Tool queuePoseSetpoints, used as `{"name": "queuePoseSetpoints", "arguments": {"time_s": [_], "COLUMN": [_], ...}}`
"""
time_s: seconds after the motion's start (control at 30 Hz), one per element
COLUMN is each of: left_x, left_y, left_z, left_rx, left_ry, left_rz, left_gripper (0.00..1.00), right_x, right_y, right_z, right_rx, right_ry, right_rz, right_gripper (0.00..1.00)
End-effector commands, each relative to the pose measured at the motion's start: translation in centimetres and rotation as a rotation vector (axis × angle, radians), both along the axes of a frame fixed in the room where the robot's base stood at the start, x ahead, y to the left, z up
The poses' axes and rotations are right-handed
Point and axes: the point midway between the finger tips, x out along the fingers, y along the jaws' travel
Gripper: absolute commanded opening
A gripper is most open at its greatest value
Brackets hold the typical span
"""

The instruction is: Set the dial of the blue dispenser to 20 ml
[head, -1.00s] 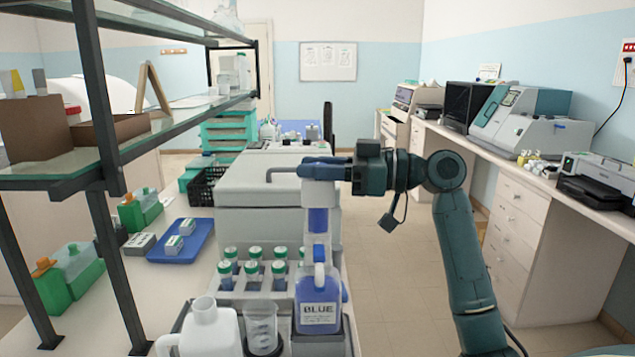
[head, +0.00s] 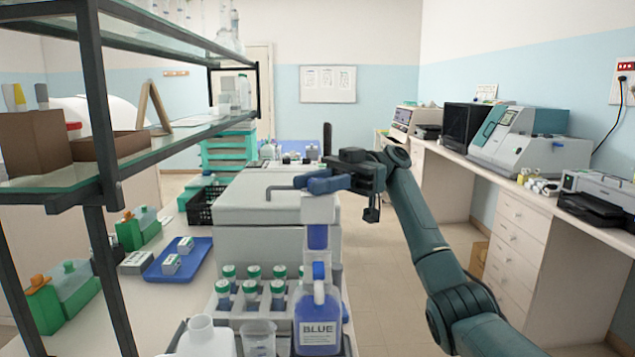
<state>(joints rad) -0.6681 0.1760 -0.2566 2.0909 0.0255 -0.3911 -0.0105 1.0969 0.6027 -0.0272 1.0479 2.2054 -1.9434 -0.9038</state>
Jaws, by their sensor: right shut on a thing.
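The blue dispenser (head: 318,328) stands upright at the front of the bench, with a white label reading BLUE on its bottle. A clear and blue column rises from it to a blue head with a thin grey spout pointing left. My right gripper (head: 338,182) comes in from the right and is shut on the top part of the dispenser, at the blue head. The gripper hides part of that head, and the dial's scale and setting cannot be read. My left gripper is not in view.
A white jug (head: 205,338) and a clear beaker (head: 258,338) stand left of the dispenser. Behind them is a rack of green-capped tubes (head: 240,304). A blue tray (head: 180,262) lies further left under the glass shelf (head: 150,150). The floor to the right is open.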

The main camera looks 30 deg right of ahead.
Motion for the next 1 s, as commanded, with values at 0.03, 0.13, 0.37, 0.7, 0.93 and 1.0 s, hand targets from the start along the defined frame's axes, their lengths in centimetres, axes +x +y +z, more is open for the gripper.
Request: {"name": "queuePoseSetpoints", "arguments": {"time_s": [0.03,0.13,0.37,0.7,0.93,1.0], "left_x": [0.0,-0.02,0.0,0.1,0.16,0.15], "left_y": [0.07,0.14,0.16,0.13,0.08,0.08], "left_z": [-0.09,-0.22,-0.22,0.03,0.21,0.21], "left_rx": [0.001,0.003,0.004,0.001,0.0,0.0], "left_ry": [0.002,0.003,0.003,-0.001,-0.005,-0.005], "left_rz": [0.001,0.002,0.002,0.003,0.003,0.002], "left_gripper": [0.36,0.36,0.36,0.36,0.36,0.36], "right_x": [0.02,0.02,0.01,-0.01,0.0,0.0], "right_y": [-0.03,-0.01,-0.01,0.01,0.02,0.02], "right_z": [0.04,0.01,-0.07,-0.12,-0.12,-0.1], "right_rx": [-0.001,-0.001,-0.002,-0.002,-0.002,-0.002], "right_ry": [0.002,0.003,0.003,0.004,0.004,0.003], "right_rz": [0.021,0.056,0.096,0.102,0.101,0.101], "right_gripper": [0.04,0.04,0.04,0.04,0.4,0.46]}}
